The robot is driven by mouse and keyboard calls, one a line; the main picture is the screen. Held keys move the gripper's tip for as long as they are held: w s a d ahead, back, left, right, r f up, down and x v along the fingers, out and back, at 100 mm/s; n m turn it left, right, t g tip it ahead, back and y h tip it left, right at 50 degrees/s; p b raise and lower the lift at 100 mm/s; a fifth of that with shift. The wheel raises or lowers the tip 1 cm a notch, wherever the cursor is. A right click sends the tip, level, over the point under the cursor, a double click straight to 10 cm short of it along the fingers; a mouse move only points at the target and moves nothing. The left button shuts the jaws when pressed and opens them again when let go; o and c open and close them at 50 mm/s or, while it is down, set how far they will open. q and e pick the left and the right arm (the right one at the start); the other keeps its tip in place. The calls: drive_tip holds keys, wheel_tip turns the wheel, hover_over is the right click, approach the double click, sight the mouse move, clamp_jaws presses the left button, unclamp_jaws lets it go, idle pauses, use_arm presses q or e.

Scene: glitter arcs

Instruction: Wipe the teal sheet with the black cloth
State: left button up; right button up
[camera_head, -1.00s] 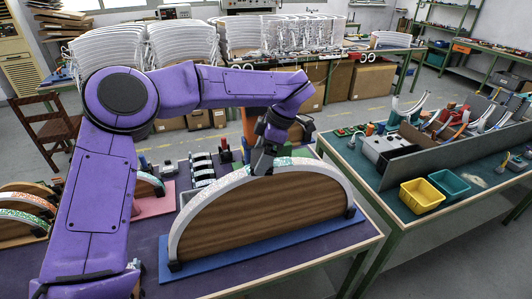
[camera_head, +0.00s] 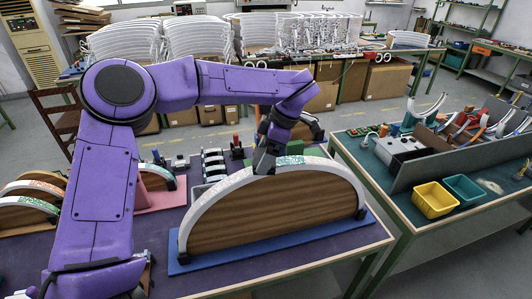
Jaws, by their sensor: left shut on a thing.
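The teal sheet (camera_head: 291,160) is a small glittery patch at the top of a white arch (camera_head: 330,164). The arch stands upright along a brown wooden half-round form (camera_head: 275,212) on a blue base. My left gripper (camera_head: 264,163) comes down on the arch crown, just left of the visible teal patch. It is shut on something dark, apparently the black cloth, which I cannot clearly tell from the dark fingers. Part of the sheet may be hidden behind the gripper. My right gripper is not in view.
Smaller arches (camera_head: 32,190) on wooden forms stand at the left of the purple bench. Small parts and clamps sit behind the main arch. A yellow bin (camera_head: 435,200) and a teal bin (camera_head: 464,190) stand on the right bench. The bench front is clear.

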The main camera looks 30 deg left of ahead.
use_arm(q)
drive_tip(key=shift+r, duration=3.5)
